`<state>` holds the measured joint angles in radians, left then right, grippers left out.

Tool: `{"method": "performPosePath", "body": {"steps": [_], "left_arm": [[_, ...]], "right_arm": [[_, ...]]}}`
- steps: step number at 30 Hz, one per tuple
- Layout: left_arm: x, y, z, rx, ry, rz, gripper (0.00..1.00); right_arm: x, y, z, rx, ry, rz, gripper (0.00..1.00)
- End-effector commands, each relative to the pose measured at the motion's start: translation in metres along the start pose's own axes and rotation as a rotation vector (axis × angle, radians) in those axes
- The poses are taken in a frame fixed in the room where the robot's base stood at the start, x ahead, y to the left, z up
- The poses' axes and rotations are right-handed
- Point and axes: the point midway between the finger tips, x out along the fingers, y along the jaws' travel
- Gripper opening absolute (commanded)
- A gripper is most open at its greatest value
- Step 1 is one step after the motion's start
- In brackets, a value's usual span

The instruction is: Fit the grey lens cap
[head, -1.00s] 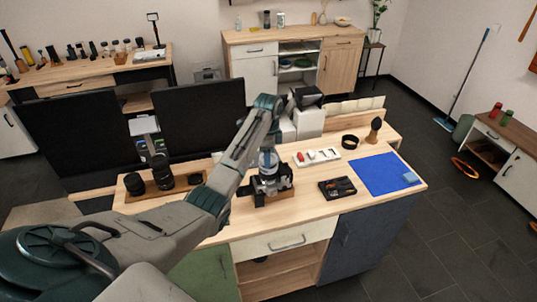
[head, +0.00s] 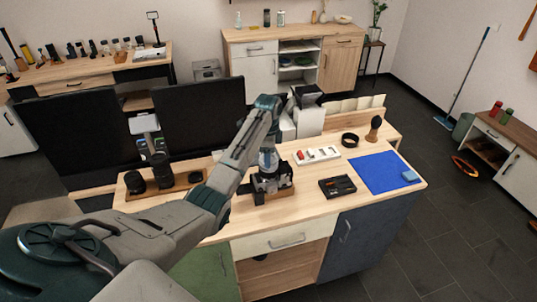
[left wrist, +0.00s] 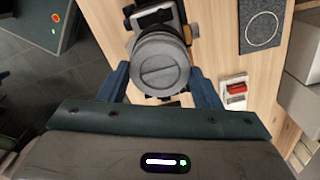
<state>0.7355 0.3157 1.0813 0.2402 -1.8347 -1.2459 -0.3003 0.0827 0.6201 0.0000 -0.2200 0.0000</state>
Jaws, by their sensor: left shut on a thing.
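The grey lens cap (left wrist: 162,68), a round disc with a slot across its face, sits between the fingers of my left gripper (left wrist: 160,74) in the left wrist view. The gripper is shut on it. The dark camera (left wrist: 152,17) is directly behind the cap, and the cap hides its lens front. I cannot tell whether the cap is seated or just in front of it. In the head view the camera (head: 266,186) stands on a small wooden base on the table (head: 300,205), with my left gripper (head: 267,172) above it. My right gripper is not in view.
On the table are lenses (head: 161,170) on a wooden board at left, a white tray (head: 318,154) with small items, a black tray (head: 337,187), a blue mat (head: 383,172), a black ring (head: 350,139) and a brush (head: 374,128). The front middle is clear.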

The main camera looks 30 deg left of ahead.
Motion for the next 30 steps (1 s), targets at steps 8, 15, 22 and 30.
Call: {"method": "performPosePath", "body": {"steps": [8, 15, 22, 30], "left_arm": [[0.0039, 0.0021, -0.0001, 0.000, -0.001, 0.008, 0.28], [0.0047, 0.0026, -0.0001, 0.001, -0.001, 0.009, 0.64], [0.0031, 0.0017, 0.0000, 0.000, -0.001, 0.006, 0.83], [0.0020, 0.0011, 0.0000, 0.000, -0.001, 0.004, 0.94]], "right_arm": [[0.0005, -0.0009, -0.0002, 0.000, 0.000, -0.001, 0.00], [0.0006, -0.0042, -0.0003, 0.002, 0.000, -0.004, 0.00], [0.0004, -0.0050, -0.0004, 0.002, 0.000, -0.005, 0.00], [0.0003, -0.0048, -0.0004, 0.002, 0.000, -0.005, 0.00]]}}
